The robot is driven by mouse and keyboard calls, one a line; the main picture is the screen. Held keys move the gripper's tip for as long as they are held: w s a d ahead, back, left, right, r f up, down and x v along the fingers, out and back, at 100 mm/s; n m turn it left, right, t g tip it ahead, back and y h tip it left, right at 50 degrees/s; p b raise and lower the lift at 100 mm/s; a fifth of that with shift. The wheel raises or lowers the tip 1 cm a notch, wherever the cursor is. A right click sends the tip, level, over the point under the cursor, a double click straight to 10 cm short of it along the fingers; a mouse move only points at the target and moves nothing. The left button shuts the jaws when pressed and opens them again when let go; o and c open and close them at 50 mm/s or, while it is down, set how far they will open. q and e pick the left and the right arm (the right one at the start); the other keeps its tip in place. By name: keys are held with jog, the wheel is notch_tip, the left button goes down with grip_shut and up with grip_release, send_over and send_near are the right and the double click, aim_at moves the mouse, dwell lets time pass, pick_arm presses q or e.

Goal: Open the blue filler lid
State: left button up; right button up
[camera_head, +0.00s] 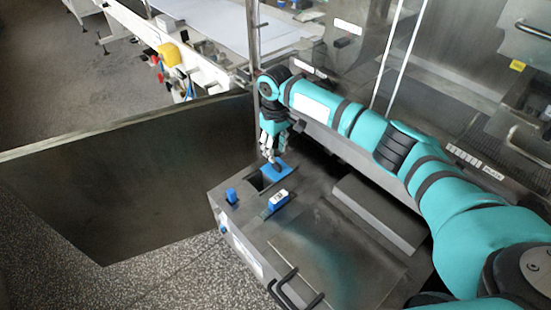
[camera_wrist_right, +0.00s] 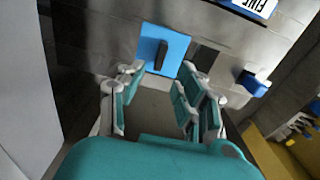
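The blue filler lid (camera_head: 276,172) is a flat blue square on top of a grey machine housing (camera_head: 330,235). In the right wrist view the lid (camera_wrist_right: 178,47) carries a dark upright handle (camera_wrist_right: 161,55). A dark square opening (camera_head: 256,183) lies directly beside the lid; it also shows in the wrist view (camera_wrist_right: 205,61). My right gripper (camera_head: 272,158) points down over the lid. In the wrist view its fingers (camera_wrist_right: 162,76) are spread, with the handle ahead of the gap between them and nothing held. Whether a fingertip touches the lid is unclear. My left gripper is not in view.
A blue block with a white label (camera_head: 277,200) and a small blue knob (camera_head: 231,195) sit on the housing near the opening. Dark handles (camera_head: 290,290) stick out at its front. A clear panel stands behind my right arm. A dark panel (camera_head: 140,180) stands at the left.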

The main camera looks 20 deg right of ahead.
notch_tip(320, 180, up, 6)
dwell(0.7)
